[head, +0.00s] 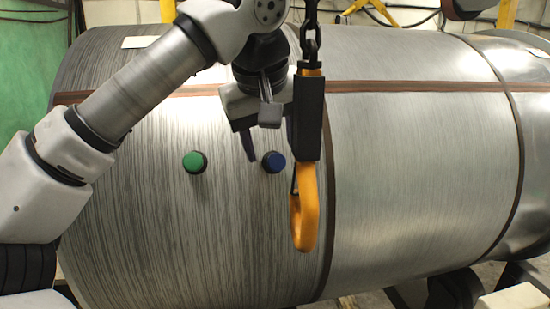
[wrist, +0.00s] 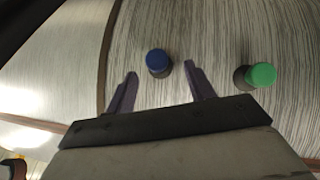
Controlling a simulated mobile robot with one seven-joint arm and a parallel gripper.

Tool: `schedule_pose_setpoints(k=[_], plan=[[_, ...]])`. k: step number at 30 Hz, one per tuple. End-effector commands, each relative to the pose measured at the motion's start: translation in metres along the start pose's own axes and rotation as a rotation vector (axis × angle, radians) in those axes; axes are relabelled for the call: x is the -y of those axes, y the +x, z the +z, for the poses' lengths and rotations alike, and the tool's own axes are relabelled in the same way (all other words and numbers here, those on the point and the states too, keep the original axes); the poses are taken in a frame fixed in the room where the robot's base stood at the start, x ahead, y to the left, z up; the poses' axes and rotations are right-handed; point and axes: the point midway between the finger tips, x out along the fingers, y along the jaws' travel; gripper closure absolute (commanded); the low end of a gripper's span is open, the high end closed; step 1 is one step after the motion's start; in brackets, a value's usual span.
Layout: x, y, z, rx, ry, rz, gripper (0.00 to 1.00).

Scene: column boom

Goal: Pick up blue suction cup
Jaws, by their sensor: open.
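The blue suction cup (head: 274,162) sticks to the side of a big metal coil, just left of the hanging hook in the head view. In the wrist view the blue suction cup (wrist: 158,62) shows ahead of my gripper, between the lines of its two fingers. My gripper (wrist: 161,75) is open and empty, its dark fingers spread on either side of the cup. In the head view my gripper (head: 262,155) is just above and left of the cup, with one finger partly hidden. I cannot tell the exact gap to the cup.
A green suction cup (head: 194,162) sits on the same coil (head: 130,220), left of the blue one. An orange hook (head: 305,215) hangs on a chain (head: 310,40) close to the right of my gripper. The coil surface left of the green cup is clear.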

Motion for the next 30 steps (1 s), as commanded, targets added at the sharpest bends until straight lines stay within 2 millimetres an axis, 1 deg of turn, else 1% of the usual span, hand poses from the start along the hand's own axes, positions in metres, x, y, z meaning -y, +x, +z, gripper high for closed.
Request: schedule_pose_setpoints(k=[3, 6, 9, 14, 15, 24, 26, 30], plan=[[-0.004, 0.017, -0.001, 0.003, 0.001, 0.000, 0.46], [-0.003, 0.028, -0.001, 0.002, 0.000, 0.001, 0.46], [-0.003, 0.033, 0.000, 0.001, 0.000, 0.001, 0.46], [-0.003, 0.034, 0.000, 0.001, 0.000, 0.001, 0.46], [-0.003, 0.034, 0.000, 0.001, 0.000, 0.001, 0.48], [-0.003, 0.033, 0.000, 0.001, 0.000, 0.001, 0.87], [-0.003, 0.033, 0.000, 0.001, 0.000, 0.001, 0.94], [-0.003, 0.033, 0.000, 0.001, -0.001, 0.001, 0.95]])
